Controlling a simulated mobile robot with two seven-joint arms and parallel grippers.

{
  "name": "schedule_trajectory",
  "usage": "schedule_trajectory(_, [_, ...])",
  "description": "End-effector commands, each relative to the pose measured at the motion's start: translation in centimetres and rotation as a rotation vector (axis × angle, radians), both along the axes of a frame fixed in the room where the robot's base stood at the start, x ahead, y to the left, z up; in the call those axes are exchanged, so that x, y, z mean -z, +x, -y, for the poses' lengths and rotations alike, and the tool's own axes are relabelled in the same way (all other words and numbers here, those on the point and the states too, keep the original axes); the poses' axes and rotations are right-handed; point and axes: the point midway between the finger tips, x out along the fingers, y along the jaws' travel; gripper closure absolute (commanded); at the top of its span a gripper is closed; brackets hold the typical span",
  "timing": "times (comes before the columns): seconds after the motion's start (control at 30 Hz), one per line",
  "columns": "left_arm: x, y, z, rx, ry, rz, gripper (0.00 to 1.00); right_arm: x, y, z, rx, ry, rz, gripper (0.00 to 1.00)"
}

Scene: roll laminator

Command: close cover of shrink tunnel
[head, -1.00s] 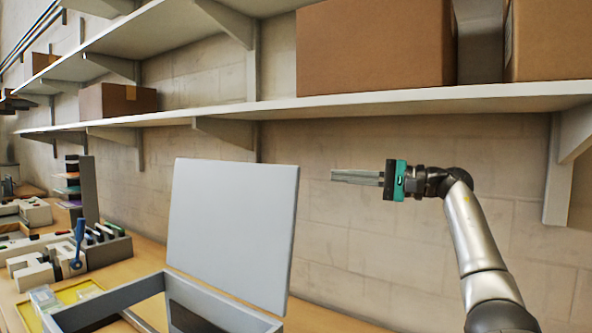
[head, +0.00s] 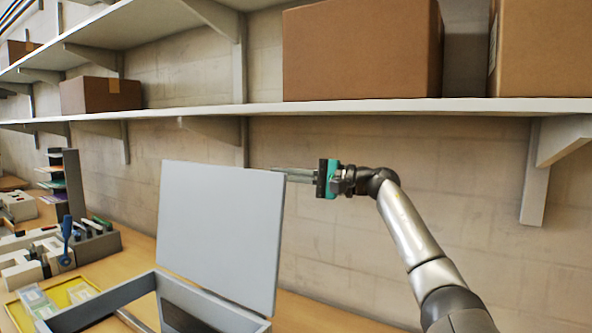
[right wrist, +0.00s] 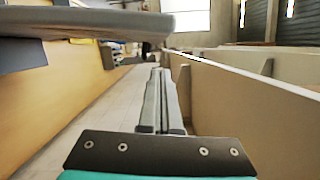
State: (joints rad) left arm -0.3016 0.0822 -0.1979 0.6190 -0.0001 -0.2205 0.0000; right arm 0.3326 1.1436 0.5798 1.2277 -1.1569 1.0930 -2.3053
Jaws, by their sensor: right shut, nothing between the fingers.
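The shrink tunnel's grey cover (head: 218,235) stands raised, tilted a little back, above the open grey frame of the tunnel (head: 100,303) in the head view. My right gripper (head: 288,175) is shut and empty at the cover's upper right corner. Its fingers point left, and their tips seem to pass just behind the cover's edge; I cannot tell whether they touch it. In the right wrist view the shut fingers (right wrist: 160,78) point ahead, with a grey panel edge (right wrist: 95,22), likely the cover, close at the upper left. My left gripper is not in view.
A long shelf (head: 400,108) with cardboard boxes (head: 362,50) runs along the wall above my right arm. On the wooden table, a yellow tray (head: 62,292) and a dark organizer (head: 97,243) stand left of the tunnel.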

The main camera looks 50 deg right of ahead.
Motion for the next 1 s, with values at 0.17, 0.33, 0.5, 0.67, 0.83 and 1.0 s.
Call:
schedule_trajectory(0.17, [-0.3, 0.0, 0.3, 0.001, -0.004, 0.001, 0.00, -0.1, -0.1, -1.6, -0.001, 0.000, -0.003, 1.00])
schedule_trajectory(0.33, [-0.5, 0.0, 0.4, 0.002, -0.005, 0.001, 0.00, -0.3, -0.3, -2.5, 0.000, 0.000, -0.002, 1.00])
schedule_trajectory(0.5, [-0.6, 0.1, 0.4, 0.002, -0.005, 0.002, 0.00, -0.4, -0.3, -2.8, 0.001, 0.002, -0.002, 1.00])
schedule_trajectory(0.67, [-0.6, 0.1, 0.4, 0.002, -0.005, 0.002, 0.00, -0.4, -0.3, -2.8, 0.002, 0.002, -0.002, 1.00])
schedule_trajectory(0.83, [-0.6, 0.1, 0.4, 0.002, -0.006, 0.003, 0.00, -0.4, -0.3, -2.8, 0.001, 0.001, -0.001, 1.00])
schedule_trajectory(1.0, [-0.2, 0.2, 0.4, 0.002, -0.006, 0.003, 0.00, -0.4, -0.3, -3.0, 0.001, -0.012, 0.000, 1.00])
